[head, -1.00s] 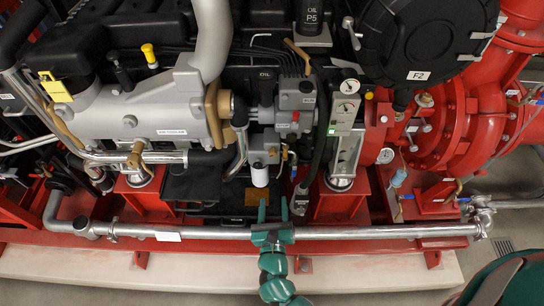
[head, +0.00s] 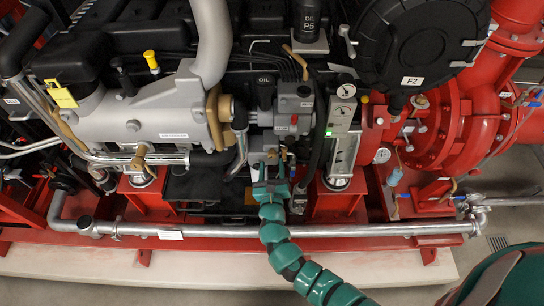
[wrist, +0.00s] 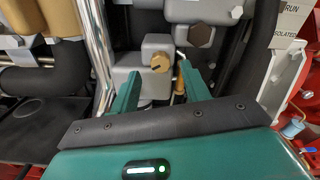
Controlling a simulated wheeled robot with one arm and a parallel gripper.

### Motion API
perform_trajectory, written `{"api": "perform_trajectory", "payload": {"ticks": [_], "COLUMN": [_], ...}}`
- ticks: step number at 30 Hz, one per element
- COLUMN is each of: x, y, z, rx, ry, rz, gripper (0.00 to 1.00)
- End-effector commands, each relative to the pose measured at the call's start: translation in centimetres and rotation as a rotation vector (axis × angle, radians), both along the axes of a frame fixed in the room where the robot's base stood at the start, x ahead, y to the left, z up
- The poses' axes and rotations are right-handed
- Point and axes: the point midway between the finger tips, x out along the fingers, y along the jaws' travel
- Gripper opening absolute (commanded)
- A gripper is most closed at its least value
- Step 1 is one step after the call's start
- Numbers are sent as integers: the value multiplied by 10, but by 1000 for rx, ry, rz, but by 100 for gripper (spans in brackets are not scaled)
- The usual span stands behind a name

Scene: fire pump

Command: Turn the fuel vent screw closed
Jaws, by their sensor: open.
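A brass screw head with a dark slot (wrist: 161,62) sits on the front of a grey filter housing (wrist: 141,66) in the wrist view; it looks like the fuel vent screw. My gripper (wrist: 158,73) is open, its two green fingers apart, pointing at the housing. The screw shows between the fingertips, slightly beyond them, and nothing is held. In the head view my gripper (head: 270,164) is in front of the grey fuel unit (head: 294,110). It hides the screw and the lower housing there.
A dark hexagonal knob (wrist: 201,36) is just above right of the screw. A thin brass fitting (wrist: 180,83) stands close to the right finger. A silver pipe (wrist: 98,50) runs down on the left. A long silver pipe (head: 330,231) crosses low under my arm.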

Motion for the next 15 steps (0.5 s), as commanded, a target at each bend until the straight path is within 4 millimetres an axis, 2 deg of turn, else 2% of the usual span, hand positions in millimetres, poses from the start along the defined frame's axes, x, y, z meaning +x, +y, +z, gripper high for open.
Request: {"api": "perform_trajectory", "payload": {"ticks": [1, 6, 15], "x": [8, 26, 37], "y": [0, -1, 0], "z": [3, 0, 0], "rx": [2, 0, 1], "ry": [-2, 0, 0], "rz": [-3, -3, 0], "gripper": [46, 46, 46]}}
